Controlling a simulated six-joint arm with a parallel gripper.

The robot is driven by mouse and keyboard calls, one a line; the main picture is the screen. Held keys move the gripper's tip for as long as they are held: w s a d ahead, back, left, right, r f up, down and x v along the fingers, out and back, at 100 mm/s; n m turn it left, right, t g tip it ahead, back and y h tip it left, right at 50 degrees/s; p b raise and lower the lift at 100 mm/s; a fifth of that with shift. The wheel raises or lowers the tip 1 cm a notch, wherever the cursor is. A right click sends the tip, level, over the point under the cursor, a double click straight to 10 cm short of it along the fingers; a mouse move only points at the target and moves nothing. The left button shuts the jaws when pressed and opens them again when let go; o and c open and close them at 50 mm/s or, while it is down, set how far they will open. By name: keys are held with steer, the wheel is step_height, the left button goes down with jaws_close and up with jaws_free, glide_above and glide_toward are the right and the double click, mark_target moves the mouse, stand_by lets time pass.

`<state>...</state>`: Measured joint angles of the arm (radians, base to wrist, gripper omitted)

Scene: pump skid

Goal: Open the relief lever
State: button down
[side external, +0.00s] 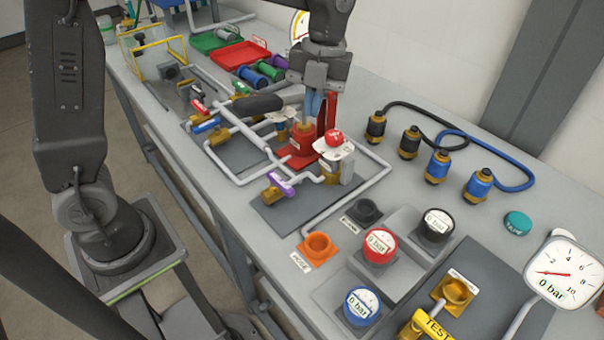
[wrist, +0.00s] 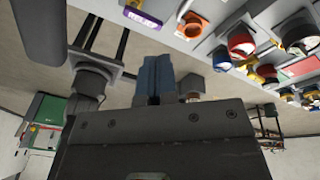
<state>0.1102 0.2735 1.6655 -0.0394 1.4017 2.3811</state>
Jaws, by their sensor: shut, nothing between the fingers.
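My gripper (side external: 313,104) points down with its blue fingers together and nothing held; the fingers also show in the wrist view (wrist: 154,78). It is low over the pipework at the middle of the bench. A red upright part (side external: 330,112) stands just right of the fingers, and a red base (side external: 297,158) lies below them. A red knob (side external: 334,137) on a white-topped fitting is close by on the right.
A purple-handled valve (side external: 280,184) is in front. Blue (side external: 206,125) and red (side external: 199,108) valve handles are left. Round gauges (side external: 380,245), an orange socket (side external: 317,246) and hose couplings (side external: 437,166) occupy the right side. Bare bench (side external: 375,185) lies between pipework and couplings.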

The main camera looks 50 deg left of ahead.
mark_target(281, 186)
steer(key=w+d+f+m+g, duration=0.1)
steer(key=w+f+m+g, duration=0.1)
steer(key=m, duration=0.5)
step_height(281, 186, down, 3)
steer(key=shift+w+d+r+m, duration=0.2)
steer(key=shift+w+d+m, duration=0.15)
steer(key=shift+w, duration=0.5)
steer(key=shift+f, duration=0.1)
steer(key=x, duration=1)
steer(key=shift+s+f, duration=0.1)
steer(key=shift+s, duration=0.05)
steer(key=s, duration=0.3)
steer(key=shift+s, duration=0.4)
